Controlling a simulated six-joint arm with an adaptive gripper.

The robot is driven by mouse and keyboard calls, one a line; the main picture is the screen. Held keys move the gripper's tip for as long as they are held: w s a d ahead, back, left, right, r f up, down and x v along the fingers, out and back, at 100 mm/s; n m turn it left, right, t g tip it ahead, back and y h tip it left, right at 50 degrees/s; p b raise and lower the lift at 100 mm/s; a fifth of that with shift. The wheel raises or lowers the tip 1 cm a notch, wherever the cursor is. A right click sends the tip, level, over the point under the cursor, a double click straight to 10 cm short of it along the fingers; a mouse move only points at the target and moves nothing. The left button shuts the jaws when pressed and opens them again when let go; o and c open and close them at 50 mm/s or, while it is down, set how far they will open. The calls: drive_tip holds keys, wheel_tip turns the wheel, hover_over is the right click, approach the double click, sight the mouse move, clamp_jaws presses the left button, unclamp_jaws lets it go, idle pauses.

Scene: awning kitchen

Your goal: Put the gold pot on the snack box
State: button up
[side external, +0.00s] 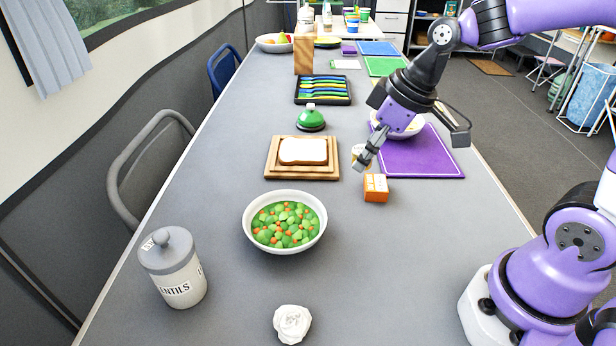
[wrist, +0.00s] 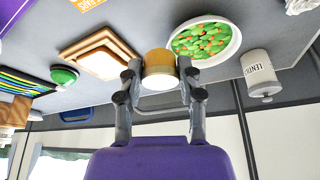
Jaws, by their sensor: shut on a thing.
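The gold pot (wrist: 159,62) sits between the two fingers of my gripper (wrist: 160,72) in the wrist view, with a finger against each side. In the side view a small part of the pot (side external: 357,151) shows behind my gripper (side external: 367,160). The fingers are shut on it. The snack box (side external: 376,188) is a small orange and white box on the grey table, just below and right of my fingertips in the side view. Only an orange and white edge of it (wrist: 90,3) shows at the top of the wrist view. The pot is apart from the box.
A wooden board with bread (side external: 273,171) lies left of my gripper. A purple mat (side external: 435,160) lies right, with a bowl (side external: 412,131) at its far side. A bowl of green vegetables (side external: 250,232), a lentils jar (side external: 176,268) and a white crumpled-looking item (side external: 292,323) stand nearer.

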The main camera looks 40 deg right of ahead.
hover_over(373, 181)
drive_tip(key=s, duration=0.2)
drive_tip(key=f, duration=0.6)
drive_tip(key=shift+w+d, duration=0.2)
drive_tip(key=shift+f, duration=2.05)
drive_tip(key=shift+f, duration=0.1)
drive_tip(key=o, duration=1.1)
drive_tip(key=shift+o, duration=0.2)
